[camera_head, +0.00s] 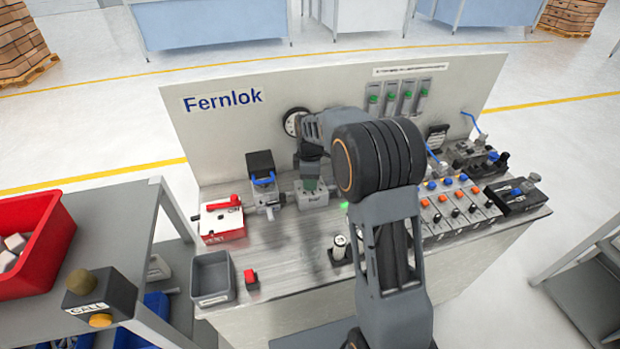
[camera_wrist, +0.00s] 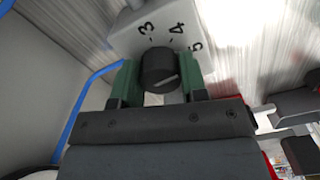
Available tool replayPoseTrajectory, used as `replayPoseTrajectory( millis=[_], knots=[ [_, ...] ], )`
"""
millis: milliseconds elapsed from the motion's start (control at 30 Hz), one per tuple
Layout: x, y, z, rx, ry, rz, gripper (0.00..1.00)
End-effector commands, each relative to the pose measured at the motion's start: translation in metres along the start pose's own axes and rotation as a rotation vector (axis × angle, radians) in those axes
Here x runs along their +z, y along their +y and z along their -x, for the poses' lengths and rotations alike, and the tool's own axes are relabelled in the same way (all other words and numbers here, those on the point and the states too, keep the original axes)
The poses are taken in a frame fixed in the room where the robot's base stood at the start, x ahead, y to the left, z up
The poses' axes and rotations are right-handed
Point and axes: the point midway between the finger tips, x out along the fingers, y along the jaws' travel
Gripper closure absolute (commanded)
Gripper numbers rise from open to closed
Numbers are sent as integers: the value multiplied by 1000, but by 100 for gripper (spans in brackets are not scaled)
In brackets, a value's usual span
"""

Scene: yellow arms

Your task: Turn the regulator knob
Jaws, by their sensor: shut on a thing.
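The regulator knob (camera_wrist: 160,71) is black and round with a pale pointer line, in the upper middle of the wrist view. It sits on a pale regulator body (camera_wrist: 200,30) marked 3, 4 and 5. My gripper (camera_wrist: 159,80) has green fingers on both sides of the knob and is shut on it. In the head view my gripper (camera_head: 310,184) reaches down to the grey regulator block (camera_head: 312,197) on the bench; the knob itself is hidden there by the gripper and arm.
A red-and-white valve box (camera_head: 222,222) and a filter with a blue handle (camera_head: 263,180) stand left of the regulator. A gauge (camera_head: 294,122) is on the panel behind. Valves with coloured buttons (camera_head: 450,205) fill the right.

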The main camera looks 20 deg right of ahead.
Motion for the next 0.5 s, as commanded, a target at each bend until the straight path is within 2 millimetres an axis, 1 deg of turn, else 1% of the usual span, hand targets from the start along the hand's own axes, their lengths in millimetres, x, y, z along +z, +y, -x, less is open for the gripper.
replayPoseTrajectory(
  millis=[200,500],
  knots=[
    [0,0,1,1,1,198,84],
    [0,0,1,1,1,420,84]
  ],
)
